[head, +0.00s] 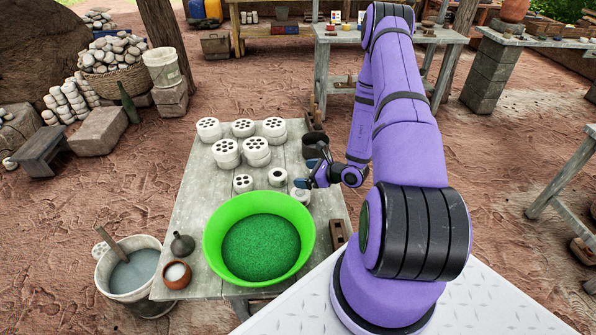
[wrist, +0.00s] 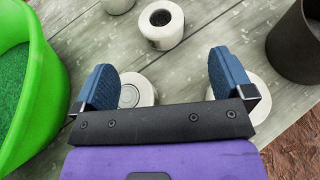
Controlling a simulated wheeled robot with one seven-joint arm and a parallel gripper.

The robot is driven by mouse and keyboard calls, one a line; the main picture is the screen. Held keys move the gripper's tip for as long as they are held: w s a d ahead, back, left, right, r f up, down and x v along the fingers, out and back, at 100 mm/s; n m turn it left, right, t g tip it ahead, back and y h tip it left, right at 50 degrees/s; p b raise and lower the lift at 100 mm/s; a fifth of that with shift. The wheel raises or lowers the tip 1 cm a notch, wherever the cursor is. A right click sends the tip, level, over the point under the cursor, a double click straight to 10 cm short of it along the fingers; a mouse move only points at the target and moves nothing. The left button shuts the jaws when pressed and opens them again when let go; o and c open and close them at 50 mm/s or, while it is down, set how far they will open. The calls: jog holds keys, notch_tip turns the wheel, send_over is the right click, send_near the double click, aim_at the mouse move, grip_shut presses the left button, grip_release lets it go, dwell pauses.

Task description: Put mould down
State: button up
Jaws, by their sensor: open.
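My gripper (wrist: 164,82) is open, with nothing between its blue fingers. In the head view my gripper (head: 312,172) hangs low over the right side of the worktable (head: 190,215). One white round piece (wrist: 135,92) with a ringed top lies by the left finger and partly behind it; it also shows in the head view (head: 300,195). Another pale round piece (wrist: 250,80) is partly hidden by the right finger. A white ring-topped piece (wrist: 160,24) with a dark centre stands ahead on the table. I cannot tell which piece is the mould.
A green basin (head: 213,250) of green grains fills the table's near end. A dark pot (wrist: 294,45) stands close right of my gripper. Several white holed pieces (head: 227,152) stand at the far left. A bottle (head: 182,244) and clay cup (head: 177,275) stand near the corner.

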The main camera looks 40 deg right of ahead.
jog(key=shift+s+r, duration=0.1)
jog(key=shift+r, duration=0.1)
jog(key=a+r+n+g+y, duration=0.25)
jog(key=a+r+n, duration=0.25)
jog(key=r, duration=0.5)
jog(key=a+r+n+g+y, duration=0.1)
jog(key=a+r+n+g, duration=0.2)
jog(key=a+r+n, duration=0.5)
jog(key=a+r+n+g+y, duration=0.1)
jog(key=a+r+n+g, duration=0.2)
jog(key=r, duration=0.9)
jog(key=s+a+r+n+g+h, duration=0.1)
jog(key=s+a+r+n+h, duration=0.1)
jog(key=s+a+r+n, duration=0.3)
jog(key=s+a+r+n+g+h, duration=0.1)
jog(key=s+r+n+g+h, duration=0.15)
jog(key=s+r, duration=0.45)
jog(key=s+d+r+n+t+h, duration=0.1)
jog(key=s+r+n+t+h, duration=0.4)
jog(key=s, duration=0.7)
jog(key=shift+d+r+n+h, duration=0.25)
jog(key=shift+r+n+h, duration=0.25)
jog(key=shift+r+n, duration=1)
jog(key=shift+s+r+m, duration=0.1)
jog(key=shift+r+m, duration=0.2)
jog(key=shift+m, duration=0.05)
